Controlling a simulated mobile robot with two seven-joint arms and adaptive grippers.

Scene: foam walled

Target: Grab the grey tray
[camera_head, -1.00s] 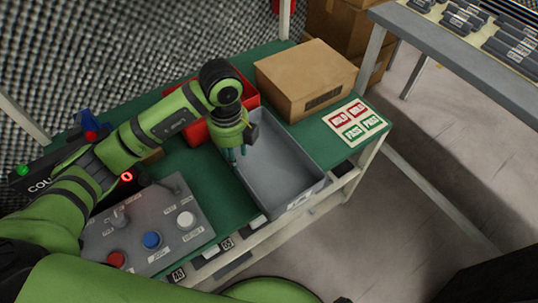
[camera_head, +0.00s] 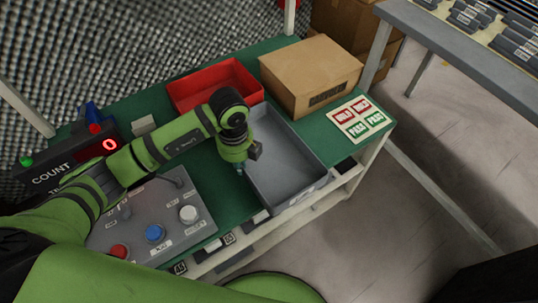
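The grey tray (camera_head: 290,160) lies on the green table top, open side up, and looks empty. Its near end carries a small white label. My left gripper (camera_head: 241,171) points down at the tray's left wall, near its middle. The fingertips are small and partly hidden by the wrist, so I cannot tell whether they are apart, or whether they touch the tray wall. My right gripper is not in view.
A red bin (camera_head: 213,84) and a cardboard box (camera_head: 309,72) stand behind the tray. A label sheet (camera_head: 358,119) lies to its right. A control panel (camera_head: 150,222) with buttons and a counter display (camera_head: 108,145) are at left. Another table (camera_head: 470,55) stands at upper right.

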